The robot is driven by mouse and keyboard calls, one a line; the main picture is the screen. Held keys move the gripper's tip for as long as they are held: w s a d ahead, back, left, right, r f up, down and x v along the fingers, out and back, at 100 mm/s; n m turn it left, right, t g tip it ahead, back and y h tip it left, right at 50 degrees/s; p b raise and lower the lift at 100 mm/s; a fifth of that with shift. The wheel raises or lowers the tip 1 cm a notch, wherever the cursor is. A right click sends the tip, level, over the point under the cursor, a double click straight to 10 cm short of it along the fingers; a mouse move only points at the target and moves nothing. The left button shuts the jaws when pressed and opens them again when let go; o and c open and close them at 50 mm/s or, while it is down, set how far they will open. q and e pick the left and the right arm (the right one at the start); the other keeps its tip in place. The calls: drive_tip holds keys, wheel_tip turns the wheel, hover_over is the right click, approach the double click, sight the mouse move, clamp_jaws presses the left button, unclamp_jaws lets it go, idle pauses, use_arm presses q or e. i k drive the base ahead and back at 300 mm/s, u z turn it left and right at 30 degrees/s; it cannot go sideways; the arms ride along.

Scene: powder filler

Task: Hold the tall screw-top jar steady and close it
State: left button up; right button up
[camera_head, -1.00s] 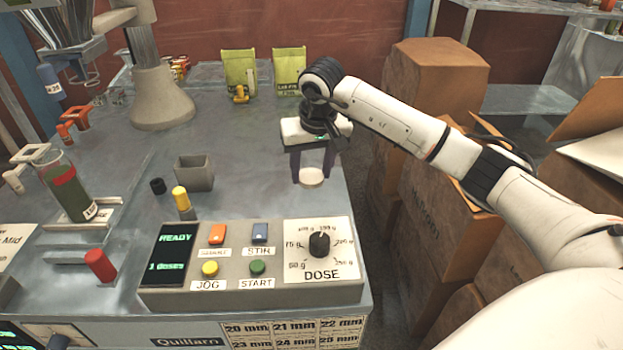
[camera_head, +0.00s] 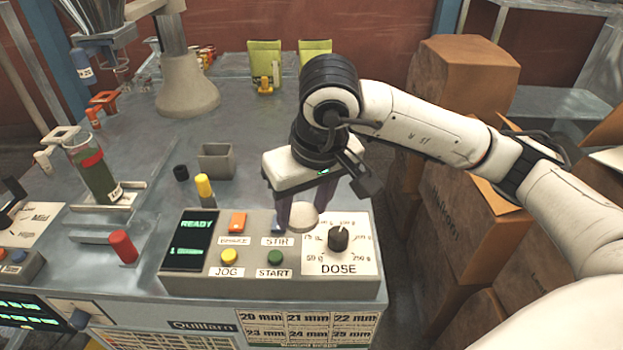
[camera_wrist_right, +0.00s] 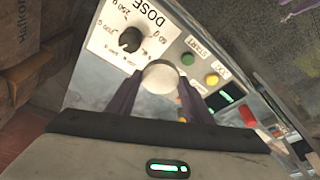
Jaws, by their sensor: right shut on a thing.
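A tall glass jar (camera_head: 98,182) with dark green contents and a red band stands at the left in the head view, at a metal fixture (camera_head: 122,207). Its top shows no lid that I can make out. My right gripper (camera_head: 303,208) is shut on a round pale lid (camera_head: 302,217), held over the back edge of the control panel. The lid also shows between the dark fingers in the right wrist view (camera_wrist_right: 160,77). My left gripper is not in view.
The control panel (camera_head: 180,283) with buttons and a dose knob (camera_head: 338,237) lies below the lid. A grey square cup (camera_head: 216,160), a yellow-topped post (camera_head: 204,186) and a red cylinder (camera_head: 123,246) stand between the gripper and the jar. Cardboard boxes (camera_head: 463,85) are at the right.

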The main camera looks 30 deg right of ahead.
sight(83, 151)
drive_tip(key=u, duration=2)
drive_tip(key=i, duration=0.35)
drive_tip(key=z, duration=1.95)
